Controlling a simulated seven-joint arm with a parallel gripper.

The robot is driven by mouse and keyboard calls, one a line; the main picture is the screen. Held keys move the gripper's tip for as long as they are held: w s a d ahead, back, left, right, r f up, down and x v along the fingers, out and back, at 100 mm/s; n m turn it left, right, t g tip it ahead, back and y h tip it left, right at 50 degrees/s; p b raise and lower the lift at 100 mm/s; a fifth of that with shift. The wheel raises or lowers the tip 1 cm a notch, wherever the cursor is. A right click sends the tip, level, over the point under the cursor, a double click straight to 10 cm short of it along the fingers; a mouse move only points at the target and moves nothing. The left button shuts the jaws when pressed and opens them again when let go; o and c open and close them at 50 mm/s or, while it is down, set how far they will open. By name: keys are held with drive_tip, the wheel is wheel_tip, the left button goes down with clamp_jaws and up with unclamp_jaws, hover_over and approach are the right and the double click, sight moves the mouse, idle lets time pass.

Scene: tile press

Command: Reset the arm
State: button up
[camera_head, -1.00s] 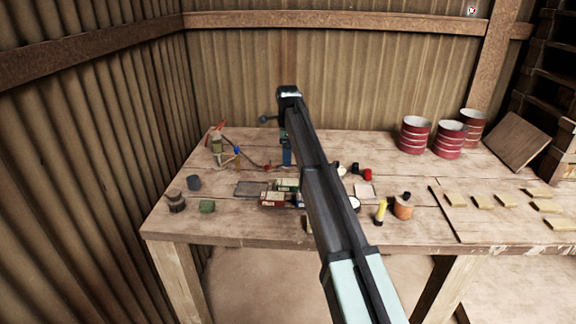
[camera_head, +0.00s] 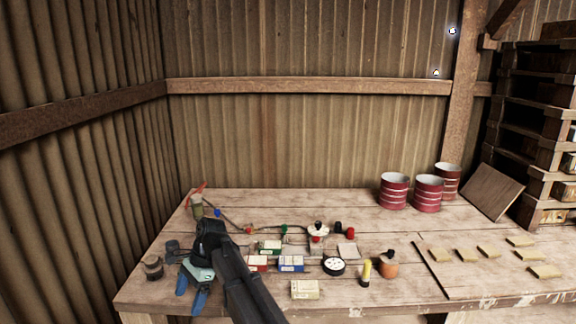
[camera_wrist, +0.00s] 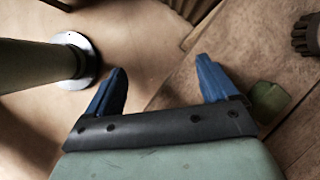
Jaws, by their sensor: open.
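My gripper (camera_head: 190,297) is at the front left of the workbench (camera_head: 150,302) in the head view, with its two blue fingers pointing down and toward the front edge. In the wrist view the blue fingers of my gripper (camera_wrist: 163,85) stand wide apart with nothing between them. Beyond them are the bench edge and the floor. A small green block (camera_wrist: 268,100) lies on the bench just right of the right finger. My dark arm link hides part of the bench behind it.
A dark ridged jar (camera_head: 153,268) stands left of my gripper. Small boxes, including a cream box (camera_head: 305,290), a black-and-white round piece (camera_head: 334,266), a yellow flashlight (camera_head: 366,273) and an orange pot (camera_head: 388,267) fill the middle. Red drums (camera_head: 394,192) stand behind.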

drive_tip(key=s+a+f+n+g, duration=0.2)
drive_tip(key=s+a+f+n, duration=0.55)
drive_tip(key=s+f, duration=0.5)
drive_tip(key=s+d+f+h, duration=0.1)
drive_tip(key=s+d+f, duration=0.1)
drive_tip(key=d+f, duration=1.15)
drive_tip(key=s+d+f+h, duration=0.1)
drive_tip(key=s+d+f, duration=0.2)
drive_tip(key=d+f, duration=1.05)
drive_tip(key=s+d+f+h, duration=0.1)
drive_tip(key=s+d+f, duration=0.3)
drive_tip(key=s+d, duration=0.6)
drive_tip(key=s+d+f+n+g+h, duration=0.1)
drive_tip(key=s+d+f, duration=0.3)
drive_tip(key=s+d, duration=0.6)
drive_tip(key=d, duration=0.5)
drive_tip(key=shift+s+f, duration=0.2)
drive_tip(key=shift+s, duration=0.1)
